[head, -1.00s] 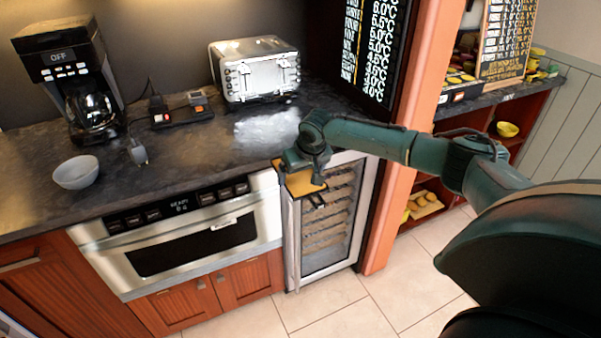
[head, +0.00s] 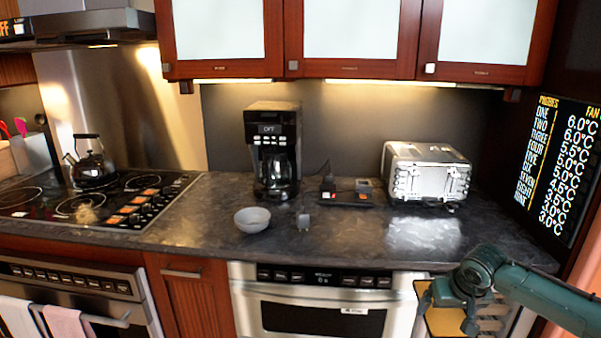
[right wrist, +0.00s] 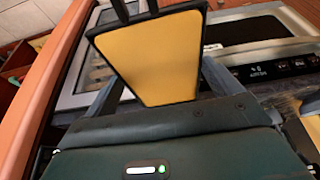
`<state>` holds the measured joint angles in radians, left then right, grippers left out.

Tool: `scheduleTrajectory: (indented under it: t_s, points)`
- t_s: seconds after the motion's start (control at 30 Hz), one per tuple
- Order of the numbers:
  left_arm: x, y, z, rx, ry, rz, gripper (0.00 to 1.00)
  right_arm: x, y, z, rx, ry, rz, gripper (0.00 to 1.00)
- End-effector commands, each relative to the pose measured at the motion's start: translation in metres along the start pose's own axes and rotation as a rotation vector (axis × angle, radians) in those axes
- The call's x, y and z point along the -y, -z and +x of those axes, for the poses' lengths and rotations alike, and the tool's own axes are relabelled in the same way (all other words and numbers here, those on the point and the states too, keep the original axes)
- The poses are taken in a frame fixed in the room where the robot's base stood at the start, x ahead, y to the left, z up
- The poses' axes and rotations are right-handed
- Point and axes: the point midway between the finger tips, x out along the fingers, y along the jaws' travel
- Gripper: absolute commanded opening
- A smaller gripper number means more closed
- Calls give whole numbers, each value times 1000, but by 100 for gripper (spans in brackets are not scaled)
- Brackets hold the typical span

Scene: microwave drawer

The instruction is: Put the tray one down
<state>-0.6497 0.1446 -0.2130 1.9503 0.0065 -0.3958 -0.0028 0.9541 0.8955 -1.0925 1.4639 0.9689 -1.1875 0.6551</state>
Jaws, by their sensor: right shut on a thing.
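A flat yellow tray with a dark rim (head: 446,321) is at the lower right of the head view, in front of the counter's front edge. It also fills the upper middle of the right wrist view (right wrist: 152,62). My right gripper (head: 462,300) is shut on the tray, with a finger at each side of it in the right wrist view (right wrist: 165,88). The tray is held in the air. My left gripper is out of view. I cannot read any label on the tray.
The dark counter (head: 345,228) has clear room at the right, before the toaster (head: 427,173). A grey bowl (head: 252,219), a coffee maker (head: 273,150) and a small scale (head: 345,192) stand on it. The built-in microwave drawer (head: 325,318) is shut below.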

Motion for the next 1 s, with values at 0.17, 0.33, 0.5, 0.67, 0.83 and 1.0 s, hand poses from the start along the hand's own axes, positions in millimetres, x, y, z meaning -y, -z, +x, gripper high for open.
scheduleTrajectory:
  t_s: [0.17,0.33,0.5,0.67,0.83,1.0]
  points:
    - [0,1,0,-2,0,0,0,57,-36,-40,-2,20,-47,62]
    - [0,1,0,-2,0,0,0,97,-80,-82,-2,32,-77,62]
    - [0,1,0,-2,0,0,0,119,-119,-118,-1,40,-96,62]
    - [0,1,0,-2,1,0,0,127,-141,-138,-1,43,-103,62]
    - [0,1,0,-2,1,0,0,131,-149,-143,2,49,-107,62]
    - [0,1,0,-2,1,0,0,130,-148,-143,3,45,-103,62]
